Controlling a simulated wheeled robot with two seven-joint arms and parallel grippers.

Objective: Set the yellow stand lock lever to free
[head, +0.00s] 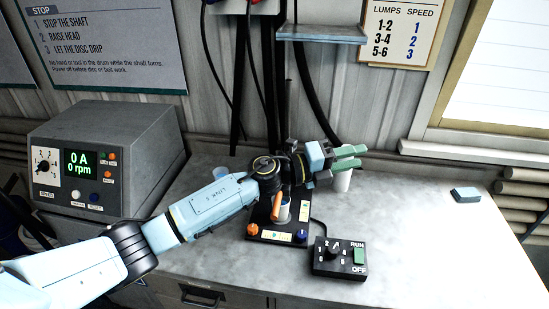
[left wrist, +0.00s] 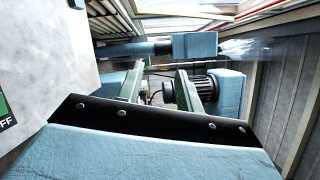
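The disperser stand (head: 287,100) rises at the back of a dark base plate (head: 270,235) on the bench. My left arm crosses in front of it and hides much of the column. I cannot make out a yellow lock lever in either view; it may be behind my arm. My left gripper (head: 362,157) has green fingers, held apart and empty, just right of the column and above the bench. In the left wrist view the fingers (left wrist: 158,88) show a gap, with a dark finned motor-like part (left wrist: 206,86) beyond. My right gripper is not in view.
A white cup (head: 342,181) stands below my left gripper. An orange handle (head: 277,207) and an orange knob (head: 253,229) show at the base. A black switch box (head: 340,260) sits in front, a grey control unit (head: 105,160) left. The bench right is mostly clear.

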